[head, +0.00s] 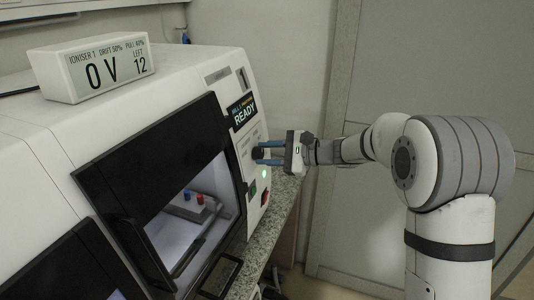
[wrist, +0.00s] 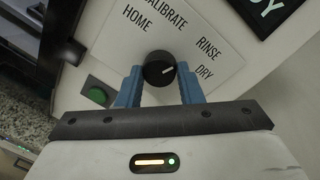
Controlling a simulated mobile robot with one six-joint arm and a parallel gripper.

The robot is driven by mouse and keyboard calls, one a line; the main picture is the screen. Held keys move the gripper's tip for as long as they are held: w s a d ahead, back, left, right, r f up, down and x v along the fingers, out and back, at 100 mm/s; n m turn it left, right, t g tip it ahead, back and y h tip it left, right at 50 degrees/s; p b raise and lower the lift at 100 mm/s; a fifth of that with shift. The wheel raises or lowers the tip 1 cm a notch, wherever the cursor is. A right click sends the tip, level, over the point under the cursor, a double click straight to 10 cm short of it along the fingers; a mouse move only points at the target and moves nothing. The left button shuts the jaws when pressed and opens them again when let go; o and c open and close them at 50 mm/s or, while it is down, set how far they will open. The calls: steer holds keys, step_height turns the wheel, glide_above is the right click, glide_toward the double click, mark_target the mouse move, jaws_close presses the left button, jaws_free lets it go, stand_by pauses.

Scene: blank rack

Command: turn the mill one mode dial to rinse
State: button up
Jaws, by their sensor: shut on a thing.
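The mode dial is a round black knob (wrist: 158,69) on a white label plate of the mill one panel; it also shows as a dark knob in the head view (head: 258,153). The plate reads HOME, CALIBRATE, RINSE and DRY from left to right around it. The dial's pale mark points right and slightly up, toward the RINSE and DRY side; I cannot tell exactly which. My gripper (wrist: 160,76), with blue fingers, is shut on the dial, one finger on each side. It also shows in the head view (head: 268,153), reaching the panel from the right.
A green button (wrist: 97,95) sits left of the dial in the wrist view. A READY screen (head: 243,112) is above it. The mill's dark-framed window (head: 110,185) stands open-looking at the left. An ioniser display (head: 92,68) rests on top. A granite counter edge (head: 278,210) runs below.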

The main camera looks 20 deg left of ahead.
steer(key=o, duration=1)
steer(key=shift+d, duration=0.1)
steer(key=b+v, duration=0.1)
steer(key=v, duration=0.6)
steer(key=shift+d, duration=0.35)
steer(key=s+d+f+n+h, duration=0.3)
steer(key=s+d+h, duration=0.2)
steer(key=s+d, duration=0.4)
steer(key=s+d+f+n+t+h, duration=0.1)
steer(key=s+d+f+n+h, duration=0.1)
steer(key=s+d+h, duration=0.3)
steer(key=s+d+f+n+t+h, duration=0.1)
steer(key=s+d+f+n+h, duration=0.2)
steer(key=s+d, duration=1)
steer(key=shift+s+d+f+n+h, duration=0.2)
steer(key=shift+n+h, duration=0.2)
steer(key=shift+h, duration=0.25)
steer(key=shift+s+d+f+n+h, duration=0.15)
steer(key=shift+d+n+h, duration=0.2)
steer(key=shift+h, duration=0.3)
